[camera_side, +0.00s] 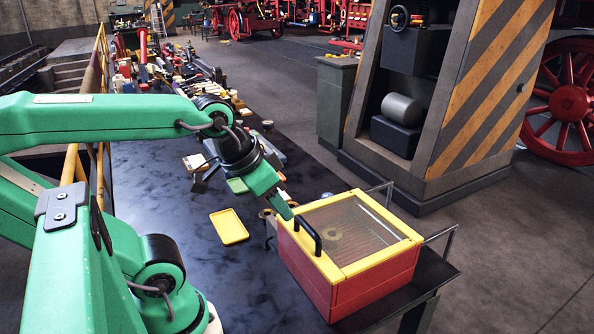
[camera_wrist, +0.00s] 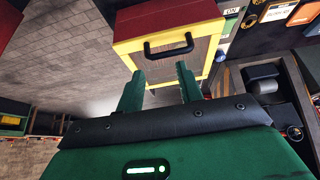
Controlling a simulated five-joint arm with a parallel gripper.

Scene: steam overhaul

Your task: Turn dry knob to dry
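A red box with a yellow-framed clear lid (camera_side: 405,243) stands on the dark bench. A black bar handle (camera_side: 308,236) is on its near left edge; the handle also shows in the wrist view (camera_wrist: 168,45). My gripper (camera_side: 284,206) is close to the box's left corner, beside the handle. In the wrist view my gripper (camera_wrist: 159,78) has its two green fingers apart with nothing between them, below the handle in the picture. I cannot make out a dry knob for certain. A small metal part beside the box is partly hidden by my gripper.
A small yellow tray (camera_side: 229,226) lies on the bench left of the box. Many loose parts (camera_side: 150,75) crowd the bench's far end. A striped cabinet (camera_side: 470,100) stands behind the box. The bench in front of the tray is clear.

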